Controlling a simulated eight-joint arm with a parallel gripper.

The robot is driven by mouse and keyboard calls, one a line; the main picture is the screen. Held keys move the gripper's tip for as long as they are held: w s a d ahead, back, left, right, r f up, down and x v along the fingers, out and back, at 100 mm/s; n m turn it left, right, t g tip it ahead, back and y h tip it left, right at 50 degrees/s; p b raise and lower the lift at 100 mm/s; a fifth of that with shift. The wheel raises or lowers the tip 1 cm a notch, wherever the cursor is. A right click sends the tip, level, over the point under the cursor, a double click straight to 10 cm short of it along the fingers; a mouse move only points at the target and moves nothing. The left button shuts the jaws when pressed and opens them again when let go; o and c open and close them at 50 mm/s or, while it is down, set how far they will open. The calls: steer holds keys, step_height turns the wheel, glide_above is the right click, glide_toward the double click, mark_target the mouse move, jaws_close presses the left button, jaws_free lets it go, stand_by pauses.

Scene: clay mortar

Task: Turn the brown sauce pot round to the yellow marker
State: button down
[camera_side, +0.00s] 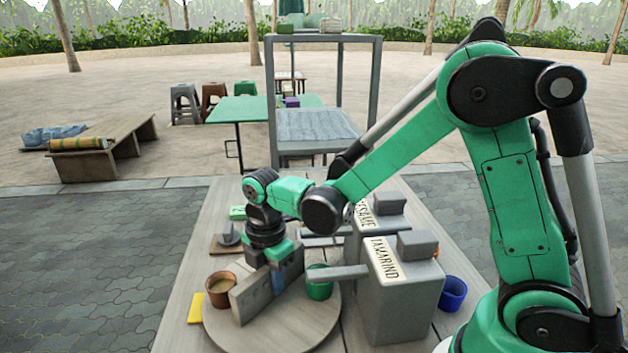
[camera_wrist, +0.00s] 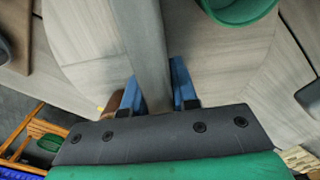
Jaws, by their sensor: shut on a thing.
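The brown sauce pot (camera_side: 220,290) stands upright at the left edge of the round turntable (camera_side: 245,340), close beside the yellow marker (camera_side: 196,308) on the table. A grey upright divider (camera_side: 250,298) crosses the turntable between the brown pot and a green pot (camera_side: 318,283). My gripper (camera_side: 279,283) points down with its blue fingers shut on the divider. In the wrist view the fingers (camera_wrist: 157,86) lie on either side of the divider (camera_wrist: 146,40). The green pot (camera_wrist: 238,8) shows at the top there; the brown pot (camera_wrist: 116,99) is mostly hidden behind the left finger.
The grey tamarind dispenser (camera_side: 395,300) stands right of the turntable, its spout reaching over the green pot. The sesame dispenser (camera_side: 365,215) is behind it. A blue cup (camera_side: 453,294) stands at the right.

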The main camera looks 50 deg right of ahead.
steer(key=c, duration=0.7)
jaws_free()
steer(key=shift+r, duration=0.1)
steer(key=shift+r, duration=2.75)
steer(key=shift+s+d+r+m, duration=0.25)
steer(key=shift+r+m, duration=0.1)
steer(key=shift+m, duration=0.25)
steer(key=s+d+r+m+t, duration=0.1)
steer(key=s+m+t, duration=0.1)
steer(key=m, duration=0.3)
steer(key=s+d+r+m+t, duration=0.1)
steer(key=s+m+t, duration=0.1)
steer(key=m, duration=0.4)
steer(key=s+d+r+m+t, duration=0.1)
steer(key=s+m+t, duration=0.1)
steer(key=m, duration=0.3)
steer(key=shift+d+r+m+t, duration=0.2)
steer(key=shift+r+m+t, duration=0.2)
steer(key=shift+t, duration=0.2)
